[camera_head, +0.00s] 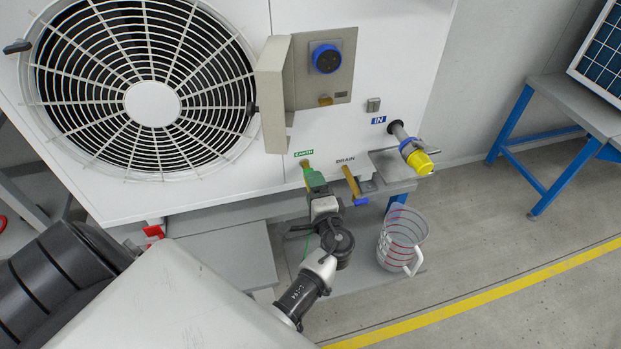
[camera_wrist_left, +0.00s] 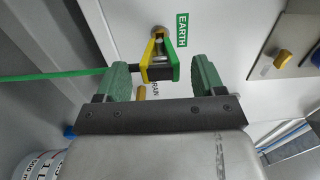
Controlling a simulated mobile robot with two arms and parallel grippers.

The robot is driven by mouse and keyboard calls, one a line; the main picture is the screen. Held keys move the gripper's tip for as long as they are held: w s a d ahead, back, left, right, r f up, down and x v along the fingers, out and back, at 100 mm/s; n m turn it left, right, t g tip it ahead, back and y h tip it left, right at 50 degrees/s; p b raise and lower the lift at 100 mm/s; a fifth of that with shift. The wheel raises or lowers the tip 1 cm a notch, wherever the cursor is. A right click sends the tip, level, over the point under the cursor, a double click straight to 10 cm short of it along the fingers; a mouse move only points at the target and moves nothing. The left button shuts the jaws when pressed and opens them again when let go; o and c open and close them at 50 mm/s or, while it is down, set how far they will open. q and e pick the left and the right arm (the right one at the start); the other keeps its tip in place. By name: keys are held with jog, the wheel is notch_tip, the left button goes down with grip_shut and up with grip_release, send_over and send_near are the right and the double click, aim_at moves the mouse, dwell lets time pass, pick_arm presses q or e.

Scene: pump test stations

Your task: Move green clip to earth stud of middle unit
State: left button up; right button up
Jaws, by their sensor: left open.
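The green and yellow clip (camera_wrist_left: 160,66) is at the brass earth stud (camera_wrist_left: 158,33) beside the EARTH label (camera_wrist_left: 182,30) on the white unit (camera_head: 230,185). Its jaws reach to the stud, and a green cable (camera_wrist_left: 50,75) runs from it to the left. My left gripper (camera_head: 312,178) is open, its green fingers (camera_wrist_left: 163,75) on either side of the clip, with a visible gap on the right. In the head view my gripper partly hides the clip. My right gripper is not in view.
The drain tap (camera_head: 350,182) with a blue handle is just right of my left gripper. A clear measuring jug (camera_head: 401,240) stands below it. The inlet (camera_head: 413,153) with a yellow end sticks out at right. An open panel door (camera_head: 273,95) juts out above. A blue-legged table (camera_head: 524,145) is at right.

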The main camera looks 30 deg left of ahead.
pick_arm(q)
jog(key=v, duration=0.6)
jog(key=shift+b, duration=0.3)
